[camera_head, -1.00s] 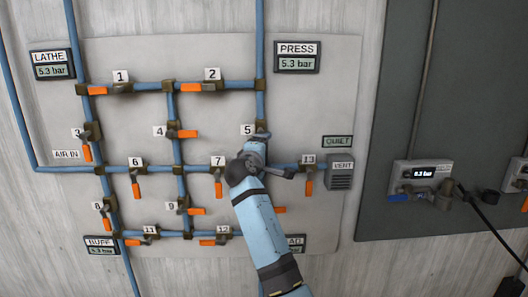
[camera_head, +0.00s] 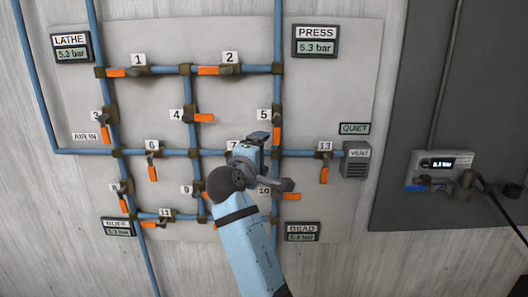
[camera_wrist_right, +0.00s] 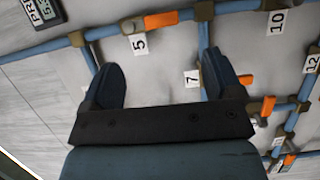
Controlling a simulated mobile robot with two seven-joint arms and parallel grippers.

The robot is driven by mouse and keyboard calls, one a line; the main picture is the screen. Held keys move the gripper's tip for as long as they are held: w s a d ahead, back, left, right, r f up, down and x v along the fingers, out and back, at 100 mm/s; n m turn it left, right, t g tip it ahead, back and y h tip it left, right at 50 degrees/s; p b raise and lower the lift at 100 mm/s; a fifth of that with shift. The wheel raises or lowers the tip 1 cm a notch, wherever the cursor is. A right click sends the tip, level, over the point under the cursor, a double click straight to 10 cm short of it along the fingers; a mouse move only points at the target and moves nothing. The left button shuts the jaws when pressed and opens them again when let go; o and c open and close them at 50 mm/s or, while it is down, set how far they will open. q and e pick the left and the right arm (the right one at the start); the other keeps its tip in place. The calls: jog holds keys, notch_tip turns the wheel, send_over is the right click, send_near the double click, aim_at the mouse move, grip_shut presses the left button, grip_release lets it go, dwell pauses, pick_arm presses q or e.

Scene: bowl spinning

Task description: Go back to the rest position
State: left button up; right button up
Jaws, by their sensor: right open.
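My right gripper (camera_head: 272,160) is in front of the valve panel (camera_head: 345,80), between the number 5 and 10 labels, and covers part of the valve 7 area. In the right wrist view its two dark fingers stand wide apart (camera_wrist_right: 163,78) with nothing between them. The valve 5 handle (camera_head: 277,134) is orange and points down along its blue pipe; it also shows in the right wrist view (camera_wrist_right: 160,20), beyond the fingers and apart from them. My left gripper is not in view.
Blue pipes with several orange-handled valves cover the panel. The PRESS display (camera_head: 316,41) and LATHE display (camera_head: 71,48) read 5.3 bar. The vent (camera_head: 356,160) is on the right. A dark grey board (camera_head: 430,120) with a gauge unit (camera_head: 440,165) and black cable is further right.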

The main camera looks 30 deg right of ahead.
dwell(0.4)
jog(key=s+a+f+n+t+y, duration=0.1)
jog(key=s+a+f+y, duration=0.2)
jog(key=f, duration=0.7)
jog(key=s+a+f+t+y, duration=0.1)
jog(key=s+a+f+y, duration=0.2)
jog(key=f, duration=0.7)
jog(key=s+a+f+n+t+y, duration=0.15)
jog(key=f+y, duration=0.35)
jog(key=f, duration=0.6)
jog(key=s+a+f+m+g+y, duration=0.1)
jog(key=s+a+f+m+y, duration=0.1)
jog(key=s+f, duration=0.45)
jog(key=s+a+f+m+g+y, duration=0.1)
jog(key=s+a+f+m+y, duration=0.2)
jog(key=s, duration=0.7)
jog(key=s+a+f+m+g+y, duration=0.2)
jog(key=s+f, duration=0.4)
jog(key=s, duration=0.2)
notch_tip(320, 180, up, 12)
jog(key=p, duration=1.2)
jog(key=shift+d+t+p, duration=0.4)
jog(key=shift+d+t, duration=0.05)
jog(key=shift+n, duration=0.25)
